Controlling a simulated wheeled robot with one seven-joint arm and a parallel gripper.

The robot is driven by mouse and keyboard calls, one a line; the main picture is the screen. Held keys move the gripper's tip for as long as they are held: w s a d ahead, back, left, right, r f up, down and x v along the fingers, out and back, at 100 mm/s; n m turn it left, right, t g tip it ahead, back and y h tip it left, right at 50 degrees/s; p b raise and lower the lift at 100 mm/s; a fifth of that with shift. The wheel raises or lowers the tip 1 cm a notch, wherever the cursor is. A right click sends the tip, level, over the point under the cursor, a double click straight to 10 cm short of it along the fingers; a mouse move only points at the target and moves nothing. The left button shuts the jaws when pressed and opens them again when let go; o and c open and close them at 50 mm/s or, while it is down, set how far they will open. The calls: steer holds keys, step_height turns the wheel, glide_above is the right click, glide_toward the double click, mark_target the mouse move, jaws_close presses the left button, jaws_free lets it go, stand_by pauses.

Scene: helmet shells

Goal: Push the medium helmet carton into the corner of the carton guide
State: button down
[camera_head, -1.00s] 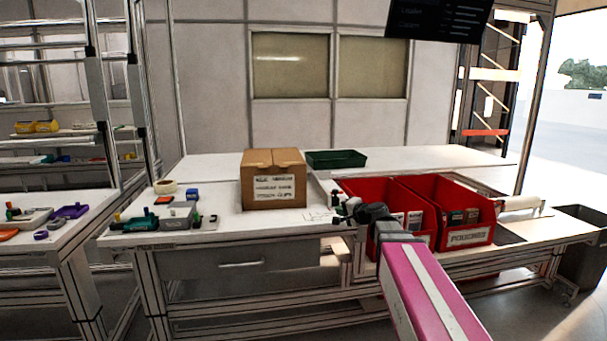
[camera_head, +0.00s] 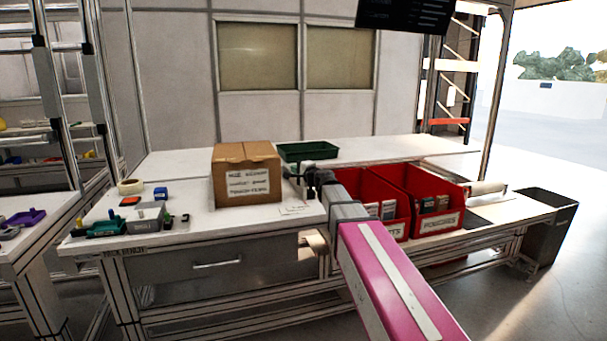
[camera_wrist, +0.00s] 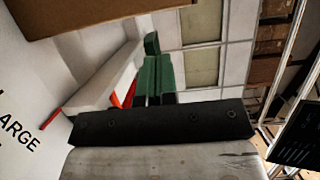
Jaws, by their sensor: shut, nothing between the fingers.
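A brown closed carton (camera_head: 246,178) with a white printed label on its front stands upright on the white bench. The label is too blurred to tell its size name. My gripper (camera_head: 297,177) is shut and empty, close to the carton's right side; I cannot tell whether it touches. In the wrist view a brown carton surface (camera_wrist: 90,14) fills the top left, and a dark bolted part of my gripper (camera_wrist: 160,125) crosses the lower middle. A white bar (camera_wrist: 97,75) with a red end lies beyond; whether it belongs to the carton guide is unclear.
A green tray (camera_head: 307,150) stands behind my gripper. Red bins (camera_head: 420,202) stand to the right. Tape (camera_head: 130,187), a blue block (camera_head: 160,193) and a grey box (camera_head: 148,220) lie left of the carton. Bench between them and the carton is clear.

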mark_target(280, 168)
steer(key=shift+w+a, duration=0.15)
steer(key=shift+a, duration=0.85)
steer(key=shift+w+a, duration=0.15)
steer(key=shift+a, duration=0.8)
steer(key=shift+w+a, duration=0.15)
steer(key=shift+a, duration=0.9)
steer(key=shift+d, duration=0.1)
